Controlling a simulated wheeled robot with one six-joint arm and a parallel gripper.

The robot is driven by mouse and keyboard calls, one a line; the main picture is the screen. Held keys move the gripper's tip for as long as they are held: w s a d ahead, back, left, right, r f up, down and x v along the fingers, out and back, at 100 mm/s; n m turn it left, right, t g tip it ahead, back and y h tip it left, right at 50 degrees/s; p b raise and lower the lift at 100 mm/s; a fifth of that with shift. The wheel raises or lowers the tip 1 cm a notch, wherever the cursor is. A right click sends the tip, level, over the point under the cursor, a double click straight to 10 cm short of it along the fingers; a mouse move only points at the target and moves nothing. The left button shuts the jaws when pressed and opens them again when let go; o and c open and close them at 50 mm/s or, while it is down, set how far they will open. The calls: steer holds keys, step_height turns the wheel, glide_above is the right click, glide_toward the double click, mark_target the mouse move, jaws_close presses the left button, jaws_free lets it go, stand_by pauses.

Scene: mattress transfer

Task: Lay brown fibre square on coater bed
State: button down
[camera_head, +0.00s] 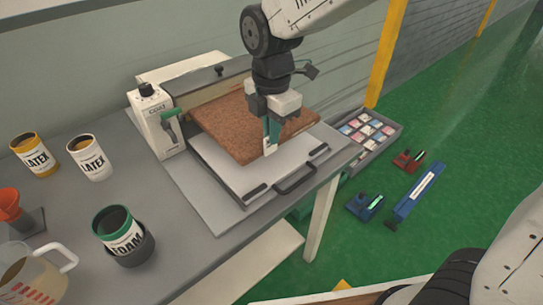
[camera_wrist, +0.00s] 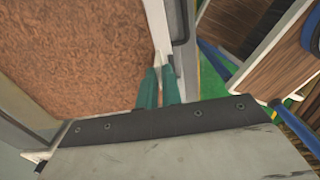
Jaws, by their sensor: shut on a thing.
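The brown fibre square (camera_head: 232,128) is a thick, rough brown slab over the coater bed (camera_head: 243,180), its far side near the coater's crossbar. I cannot tell whether it touches the bed or is held just above it. My gripper (camera_head: 270,146) is at its near right edge, shut on that edge. In the wrist view the square (camera_wrist: 80,50) fills the upper left, and the green fingers with pale tips (camera_wrist: 162,72) meet its right edge. The coater's white control box (camera_head: 158,122) with a knob and green lever stands at the left.
Latex cans (camera_head: 90,158), a foam can (camera_head: 122,237) and a measuring jug (camera_head: 35,275) stand on the grey bench at left. A tray of small samples (camera_head: 368,130) is at right. A black handle (camera_head: 296,178) is at the bed's front.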

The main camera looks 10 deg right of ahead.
mark_target(271, 153)
step_height(271, 153, down, 8)
stand_by(0.4)
steer(key=c, duration=1.6)
jaws_free()
steer(key=shift+f, duration=0.15)
